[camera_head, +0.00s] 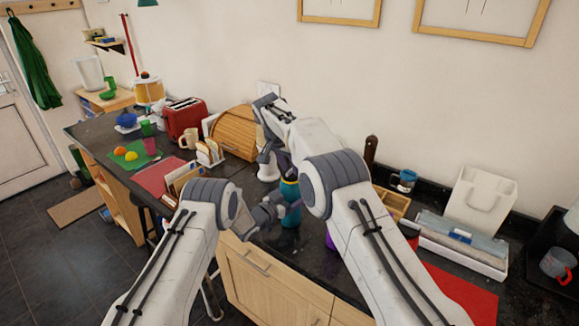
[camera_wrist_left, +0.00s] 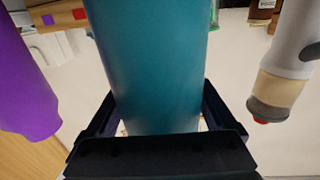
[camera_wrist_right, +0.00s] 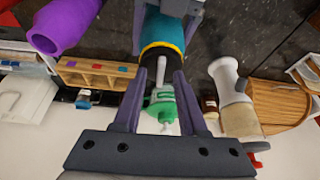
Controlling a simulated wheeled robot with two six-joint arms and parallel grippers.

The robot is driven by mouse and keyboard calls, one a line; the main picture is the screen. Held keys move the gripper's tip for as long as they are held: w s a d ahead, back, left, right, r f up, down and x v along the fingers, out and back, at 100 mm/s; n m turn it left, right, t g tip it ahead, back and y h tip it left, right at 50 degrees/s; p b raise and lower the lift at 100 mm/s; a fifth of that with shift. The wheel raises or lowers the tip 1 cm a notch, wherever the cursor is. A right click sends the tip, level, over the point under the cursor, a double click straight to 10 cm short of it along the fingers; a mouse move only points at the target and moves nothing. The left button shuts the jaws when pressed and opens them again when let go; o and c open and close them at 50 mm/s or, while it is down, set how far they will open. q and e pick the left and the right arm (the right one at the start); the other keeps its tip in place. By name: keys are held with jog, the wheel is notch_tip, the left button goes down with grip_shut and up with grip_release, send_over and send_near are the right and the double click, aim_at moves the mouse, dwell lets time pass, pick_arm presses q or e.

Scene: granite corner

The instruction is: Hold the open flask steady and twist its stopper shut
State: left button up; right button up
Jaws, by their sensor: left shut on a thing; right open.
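The teal flask (camera_head: 290,205) stands near the counter's front. My left gripper (camera_head: 278,208) is shut around its body; in the left wrist view the flask (camera_wrist_left: 155,70) fills the middle, between the fingers. In the right wrist view the flask (camera_wrist_right: 163,35) shows a yellow band and a dark top end with a thin white piece on it. I cannot tell which part is the stopper. My right gripper (camera_wrist_right: 162,82) is open, its fingers either side of the white piece, apparently not touching it. In the head view my right arm hides much of this.
A purple bottle (camera_wrist_right: 65,25) stands close to the flask. A white and cream container (camera_wrist_right: 235,100) stands on the other side, near the wooden bread bin (camera_head: 235,133). A wooden divided box (camera_wrist_right: 95,72) and a green item (camera_wrist_right: 165,105) are also near.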

grip_shut()
jog(key=shift+n, duration=0.3)
jog(key=n+y, duration=0.1)
jog(key=n, duration=0.2)
jog(key=shift+s+d+n+t+y, duration=0.1)
jog(key=shift+d+n+t+y, duration=0.1)
jog(key=shift+n+t+y, duration=0.15)
jog(key=n+y, duration=0.1)
jog(key=n, duration=0.1)
jog(key=n+y, duration=0.1)
jog(key=n, duration=0.1)
jog(key=shift+d+n, duration=0.2)
jog(key=shift+n, duration=0.05)
jog(key=n, duration=0.2)
jog(key=n+g+y, duration=0.1)
jog(key=n, duration=0.1)
jog(key=shift+d+n+y, duration=0.2)
jog(key=shift+n+y, duration=0.05)
jog(key=shift+n, duration=0.05)
jog(key=n, duration=0.2)
jog(key=n+g+y, duration=0.1)
jog(key=n, duration=0.1)
jog(key=shift+w+d, duration=0.1)
jog(key=shift+w, duration=0.15)
jog(key=shift+n, duration=0.4)
